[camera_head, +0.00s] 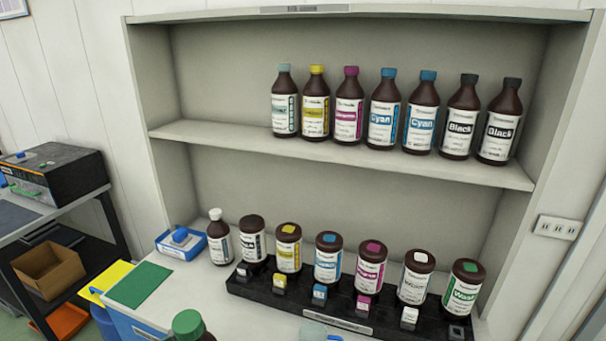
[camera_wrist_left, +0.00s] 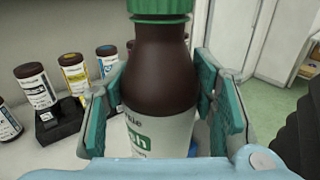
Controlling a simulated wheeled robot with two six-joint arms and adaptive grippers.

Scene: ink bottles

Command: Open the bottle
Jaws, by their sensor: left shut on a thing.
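A dark brown bottle with a green cap (camera_wrist_left: 160,45) stands upright between the pads of my left gripper (camera_wrist_left: 162,112) in the left wrist view. The gripper's teal pads are shut on the bottle's body, below the shoulder. The green cap (camera_wrist_left: 160,8) is on the bottle, and its top is cut off by the frame edge. In the head view only the cap and shoulder of this bottle (camera_head: 188,325) show at the bottom edge; my left gripper is out of that frame. My right gripper cannot be made out in either view.
A black rack (camera_head: 240,284) holds several brown bottles with small coloured blocks in front. More capped bottles stand on the shelf (camera_head: 340,158) above. A white-capped bottle (camera_head: 219,240), a blue tray (camera_head: 160,238) and a green mat (camera_head: 139,284) are at the left.

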